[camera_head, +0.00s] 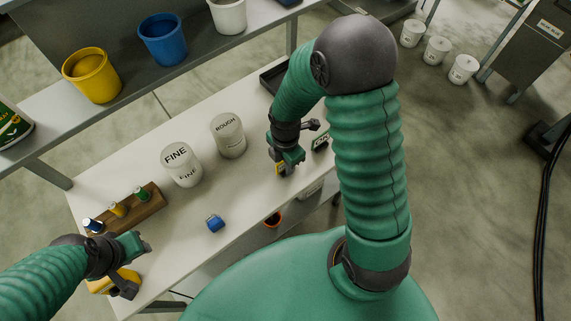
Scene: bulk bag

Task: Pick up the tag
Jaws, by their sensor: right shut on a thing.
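My right gripper (287,163) is over the right part of the white table. It is shut on a small yellow item (279,169), which looks like the tag. The gripper hides most of it, and I cannot tell whether it touches the table.
White tubs marked FINE (182,165) and ROUGH (229,136) stand mid-table. A small blue item (215,223) lies in front. A wooden rack (140,209) with several small bottles is at left. A shelf with yellow (91,75) and blue (162,39) buckets is behind.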

